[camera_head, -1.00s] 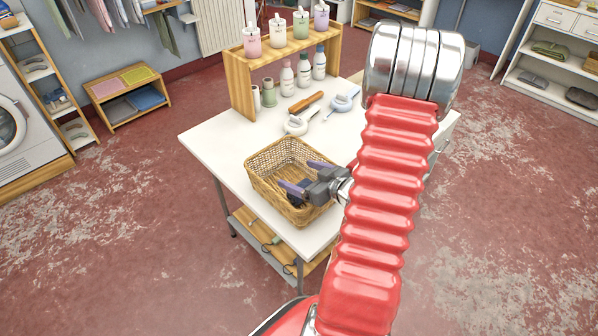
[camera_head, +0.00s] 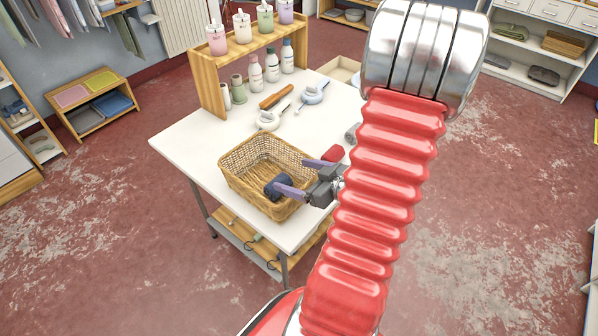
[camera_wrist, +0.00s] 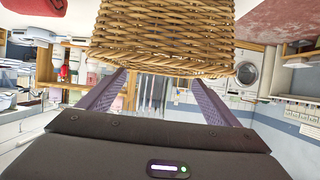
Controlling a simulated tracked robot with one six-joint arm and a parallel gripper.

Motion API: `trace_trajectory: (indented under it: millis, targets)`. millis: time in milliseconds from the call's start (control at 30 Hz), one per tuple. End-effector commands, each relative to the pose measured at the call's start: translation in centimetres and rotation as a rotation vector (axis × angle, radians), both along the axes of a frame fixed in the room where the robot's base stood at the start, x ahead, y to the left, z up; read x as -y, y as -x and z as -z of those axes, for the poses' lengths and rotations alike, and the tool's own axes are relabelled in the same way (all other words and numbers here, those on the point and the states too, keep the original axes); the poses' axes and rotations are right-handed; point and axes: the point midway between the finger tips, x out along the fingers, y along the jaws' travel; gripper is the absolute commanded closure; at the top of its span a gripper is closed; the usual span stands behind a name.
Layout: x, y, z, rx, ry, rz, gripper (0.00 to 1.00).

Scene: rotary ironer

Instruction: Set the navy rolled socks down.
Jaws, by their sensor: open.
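The navy rolled socks (camera_head: 279,186) lie inside the wicker basket (camera_head: 240,190), towards its front right side. The basket stands on the white table (camera_head: 185,140). My gripper (camera_head: 303,176) is open, with its two purple fingers spread at the basket's right side. The near finger reaches over the rim close to the socks; I cannot tell whether it touches them. In the wrist view, my gripper (camera_wrist: 160,95) has nothing between its fingers, and the basket's woven wall (camera_wrist: 165,30) fills the top. The socks are hidden there.
A red rolled item (camera_head: 333,153) lies on the table just beyond my gripper. The table's left end is clear.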

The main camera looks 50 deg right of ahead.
Motion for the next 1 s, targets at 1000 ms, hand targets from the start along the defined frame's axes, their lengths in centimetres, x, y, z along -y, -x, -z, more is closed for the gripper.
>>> trace_trajectory:
  millis: [1000]
  targets:
    - [1.5, -4.7, -3.4, -0.191, 0.229, 0.085, 0.15]
